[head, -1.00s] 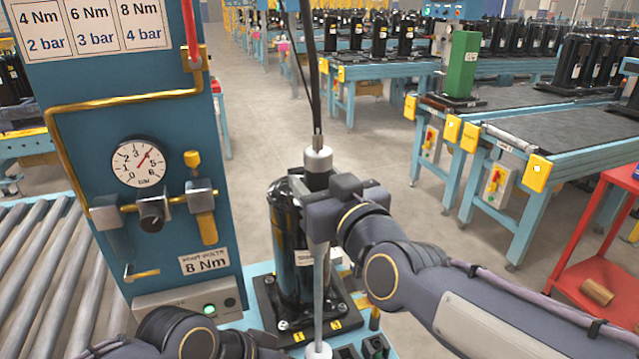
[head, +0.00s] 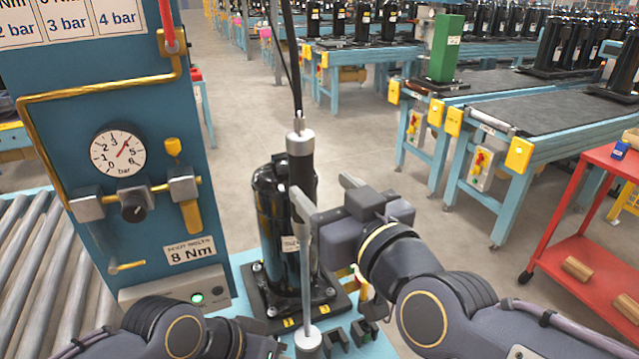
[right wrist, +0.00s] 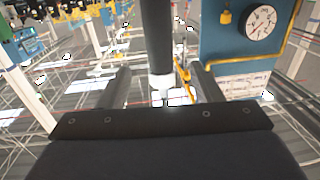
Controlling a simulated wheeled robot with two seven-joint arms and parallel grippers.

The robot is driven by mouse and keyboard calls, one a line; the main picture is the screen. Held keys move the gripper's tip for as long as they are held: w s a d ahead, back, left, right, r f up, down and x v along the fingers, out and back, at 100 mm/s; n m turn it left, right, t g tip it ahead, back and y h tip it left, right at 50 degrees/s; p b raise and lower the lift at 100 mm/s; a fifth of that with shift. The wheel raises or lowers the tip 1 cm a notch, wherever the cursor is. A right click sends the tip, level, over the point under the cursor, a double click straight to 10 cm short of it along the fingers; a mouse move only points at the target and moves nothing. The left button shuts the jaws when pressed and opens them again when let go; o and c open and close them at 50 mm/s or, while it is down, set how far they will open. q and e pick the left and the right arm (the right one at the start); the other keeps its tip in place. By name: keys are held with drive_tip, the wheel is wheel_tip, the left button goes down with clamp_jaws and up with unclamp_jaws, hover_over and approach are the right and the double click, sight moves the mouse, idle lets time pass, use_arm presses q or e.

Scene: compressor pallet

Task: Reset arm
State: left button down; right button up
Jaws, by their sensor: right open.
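My right gripper (head: 326,194) is open. In the head view it stands beside the hanging screwdriving tool (head: 301,165), which has a grey top, a dark body and a long shaft. In the right wrist view the tool's dark body (right wrist: 157,45) shows between the two spread fingers (right wrist: 160,88), with no finger visibly pressing on it. The black compressor (head: 268,215) stands upright behind the tool on a dark base plate. My left gripper (head: 258,346) is low at the bottom edge, partly cut off, and its jaws cannot be made out.
A blue control panel (head: 110,80) with a pressure gauge (head: 118,154) and an "8 Nm" label stands at left, beside a roller conveyor (head: 40,280). A red cart (head: 590,250) stands at right. Blue conveyor tables with black compressors fill the back. Grey floor lies open between.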

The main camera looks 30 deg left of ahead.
idle(0.3)
drive_tip(key=w+d+f+m+h+p, duration=0.1)
drive_tip(key=d+f+m+h+p, duration=0.2)
drive_tip(key=d, duration=1)
drive_tip(key=w+d+f+m+h+p, duration=0.1)
drive_tip(key=d+f+m+h+p, duration=0.2)
drive_tip(key=d, duration=1)
drive_tip(key=s+d+f+m+g+h+p, duration=0.1)
drive_tip(key=s+d+f+m+g+h, duration=0.1)
drive_tip(key=s+d, duration=0.4)
drive_tip(key=s+d+f+m+g+h+p, duration=0.1)
drive_tip(key=s+d+f+m+g+h, duration=0.1)
drive_tip(key=s+d+f+m, duration=0.2)
drive_tip(key=s+d+f, duration=0.2)
drive_tip(key=s+f, duration=0.1)
drive_tip(key=shift+s+d+m+h, duration=0.2)
drive_tip(key=shift+s+m+h, duration=0.1)
drive_tip(key=shift+h, duration=0.1)
drive_tip(key=shift+s+d+f+g, duration=0.1)
drive_tip(key=shift+s+f+g, duration=0.2)
drive_tip(key=shift+s+f, duration=0.1)
drive_tip(key=shift+c, duration=0.3)
